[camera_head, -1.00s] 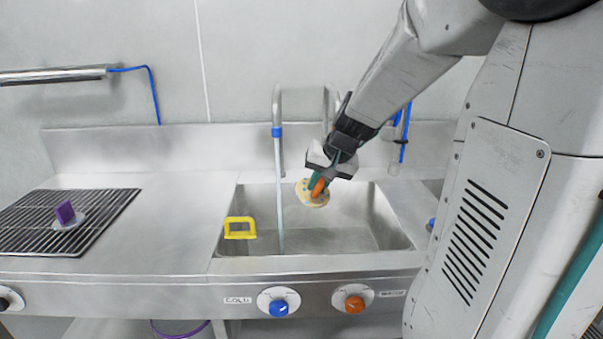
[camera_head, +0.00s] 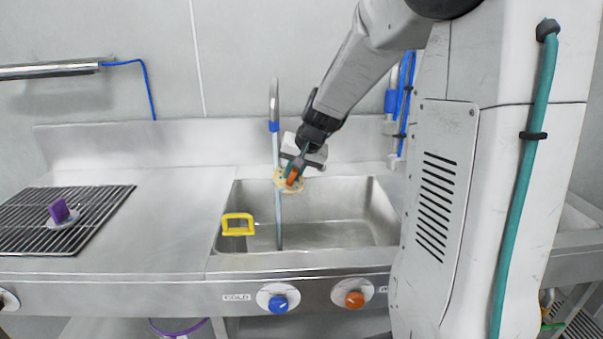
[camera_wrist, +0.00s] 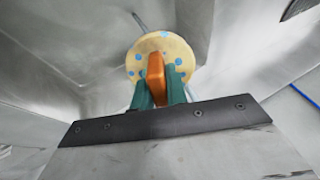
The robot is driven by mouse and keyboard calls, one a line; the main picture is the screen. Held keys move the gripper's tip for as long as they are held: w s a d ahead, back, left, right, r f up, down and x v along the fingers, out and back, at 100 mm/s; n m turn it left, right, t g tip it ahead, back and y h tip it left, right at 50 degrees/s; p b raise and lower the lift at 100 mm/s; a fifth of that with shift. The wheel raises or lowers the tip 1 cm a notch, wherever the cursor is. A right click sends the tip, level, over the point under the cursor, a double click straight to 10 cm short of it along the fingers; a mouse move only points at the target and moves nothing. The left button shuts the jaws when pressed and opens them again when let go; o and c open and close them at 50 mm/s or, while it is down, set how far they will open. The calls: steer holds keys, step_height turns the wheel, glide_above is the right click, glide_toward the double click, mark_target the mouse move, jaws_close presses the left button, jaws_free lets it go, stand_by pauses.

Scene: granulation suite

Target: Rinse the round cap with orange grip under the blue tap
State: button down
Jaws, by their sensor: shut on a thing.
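The round cap (camera_head: 283,184) is a pale yellow disc, and my gripper (camera_head: 295,170) is shut on its orange grip (camera_head: 292,177). The wrist view shows the green fingers on either side of the orange grip (camera_wrist: 156,78), with several blue spots on the disc (camera_wrist: 178,50). The blue tap (camera_head: 274,126) has a grey spout with a blue band, and a pale stream (camera_head: 279,225) runs from it into the sink. The cap's left edge overlaps the stream in the head view. I cannot tell whether water touches it. A blue knob (camera_head: 278,304) marked COLD is on the front panel.
The sink (camera_head: 340,234) is below the cap, with a yellow handled thing (camera_head: 237,224) at its left edge. An orange knob (camera_head: 354,299) is beside the blue one. A purple-gripped piece (camera_head: 60,212) sits on a dark rack (camera_head: 95,220) at left. The counter between is clear.

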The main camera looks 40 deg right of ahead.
steer(key=w+f, duration=0.1)
steer(key=w, duration=0.5)
steer(key=shift+w+a, duration=0.25)
steer(key=shift+a, duration=0.15)
steer(key=shift+d+f, duration=0.1)
steer(key=shift+d, duration=0.05)
stand_by(0.3)
steer(key=shift+d, duration=0.45)
steer(key=shift+a, duration=0.1)
steer(key=shift+a, duration=0.5)
steer(key=shift+d, duration=0.15)
steer(key=shift+d, duration=0.45)
